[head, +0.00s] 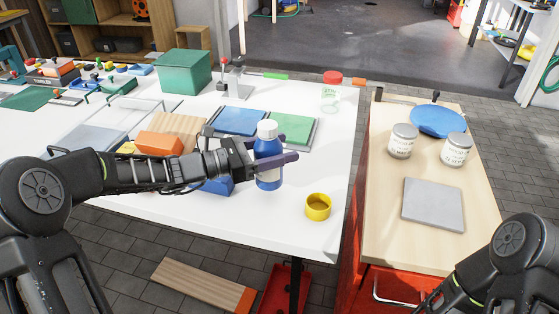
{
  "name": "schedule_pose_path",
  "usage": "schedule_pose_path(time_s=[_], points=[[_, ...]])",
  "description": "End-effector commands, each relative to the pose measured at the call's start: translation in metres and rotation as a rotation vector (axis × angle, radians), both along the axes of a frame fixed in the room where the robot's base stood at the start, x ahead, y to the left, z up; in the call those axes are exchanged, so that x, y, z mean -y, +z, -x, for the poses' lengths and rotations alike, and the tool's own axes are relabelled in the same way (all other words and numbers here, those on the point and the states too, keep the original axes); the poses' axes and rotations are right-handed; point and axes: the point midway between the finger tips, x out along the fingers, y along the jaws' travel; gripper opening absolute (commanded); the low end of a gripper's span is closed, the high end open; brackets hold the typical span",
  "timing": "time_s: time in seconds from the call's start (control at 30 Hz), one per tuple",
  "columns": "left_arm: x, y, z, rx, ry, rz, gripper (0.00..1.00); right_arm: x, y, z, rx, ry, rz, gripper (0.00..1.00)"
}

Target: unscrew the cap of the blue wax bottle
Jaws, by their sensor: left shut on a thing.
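The blue wax bottle (269,175) stands upright near the front of the white table, with a pale label low on its side. Its white cap (267,129) sits on top of the bottle. My left gripper (275,162) reaches in from the left and is shut around the bottle's body, below the cap. Whether the bottle's base touches the table is hard to tell. My right arm shows at the lower right, but its gripper is out of the picture.
A yellow ring-shaped cup (318,207) stands right of the bottle on the white table (300,235). A clear jar with a red lid (331,93) stands behind. Two grey-lidded tins (403,141), a blue plate (437,121) and a grey slab (433,204) are on the wooden bench.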

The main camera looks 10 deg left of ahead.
Motion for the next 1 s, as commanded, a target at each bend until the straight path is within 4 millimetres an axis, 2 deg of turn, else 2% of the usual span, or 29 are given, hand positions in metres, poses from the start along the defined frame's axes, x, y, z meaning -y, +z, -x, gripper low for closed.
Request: schedule_pose_path(time_s=[0.27, 0.67, 0.7, 0.93, 1.0], points=[[0.000, -0.033, 0.000, -0.001, 0.000, 0.003, 0.00, 0.000, -0.006, 0.000, 0.000, 0.000, 0.000, 0.00], [0.000, -0.038, 0.000, 0.001, 0.000, 0.002, 0.00, 0.000, -0.007, 0.000, 0.000, 0.000, 0.000, 0.00], [0.000, -0.040, 0.000, -0.001, 0.000, 0.001, 0.61, 0.000, -0.007, 0.000, 0.000, 0.000, 0.000, 0.00], [0.000, -0.039, 0.000, -0.001, 0.000, 0.001, 0.80, 0.000, -0.007, 0.000, 0.000, 0.000, 0.000, 0.00], [0.000, -0.039, 0.000, -0.001, 0.000, 0.001, 0.82, 0.000, -0.007, 0.000, 0.000, 0.000, 0.000, 0.00]])
